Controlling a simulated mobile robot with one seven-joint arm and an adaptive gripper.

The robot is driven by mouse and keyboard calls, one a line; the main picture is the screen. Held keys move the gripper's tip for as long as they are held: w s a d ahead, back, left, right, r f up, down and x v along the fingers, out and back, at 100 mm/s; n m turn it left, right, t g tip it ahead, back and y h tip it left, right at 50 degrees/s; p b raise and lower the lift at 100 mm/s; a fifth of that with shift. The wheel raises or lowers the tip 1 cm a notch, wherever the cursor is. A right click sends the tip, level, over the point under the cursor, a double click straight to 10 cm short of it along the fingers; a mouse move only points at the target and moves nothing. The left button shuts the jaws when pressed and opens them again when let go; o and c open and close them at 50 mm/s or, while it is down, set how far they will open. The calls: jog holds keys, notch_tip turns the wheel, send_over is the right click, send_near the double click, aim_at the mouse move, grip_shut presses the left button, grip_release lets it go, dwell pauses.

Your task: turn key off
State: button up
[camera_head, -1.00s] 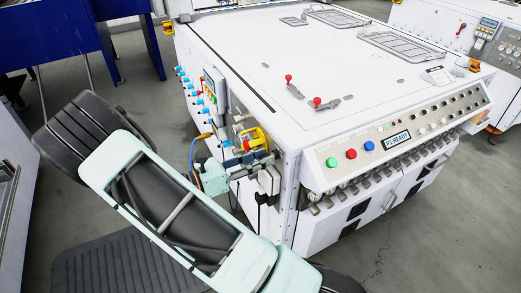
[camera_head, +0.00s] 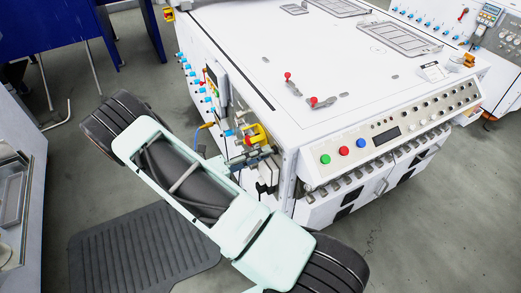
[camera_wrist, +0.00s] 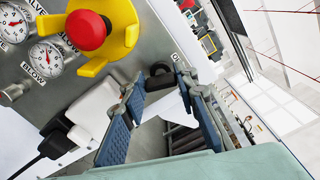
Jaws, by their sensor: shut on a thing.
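My gripper (camera_wrist: 160,84) shows in the wrist view, with its two blue-padded fingers reaching toward the machine's grey side panel. The fingertips are closed around a small dark piece at the panel, which I take to be the key (camera_wrist: 160,72). Its shape and turn angle are mostly hidden by the fingers. In the head view, my arm reaches the machine's left side, and the key and fingertips cannot be made out there. The display (camera_head: 386,136) on the machine's sloping front console is dark.
A red stop button (camera_wrist: 88,30) in a yellow shroud (camera_wrist: 125,32) sits close beside my gripper. Pressure gauges (camera_wrist: 47,59) and white plugs (camera_wrist: 92,108) are near it. The white machine top (camera_head: 300,60) carries red-knobbed levers (camera_head: 318,101). A blue bench (camera_head: 60,40) stands at back left.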

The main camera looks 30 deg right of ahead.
jog(key=shift+f+n+p, duration=0.1)
jog(key=shift+n+p, duration=0.5)
jog(key=shift+n, duration=1.4)
jog(key=shift+a, duration=0.1)
jog(key=o, duration=1.2)
jog(key=shift+c, duration=0.2)
jog(key=a, duration=1.2)
jog(key=shift+s, duration=0.2)
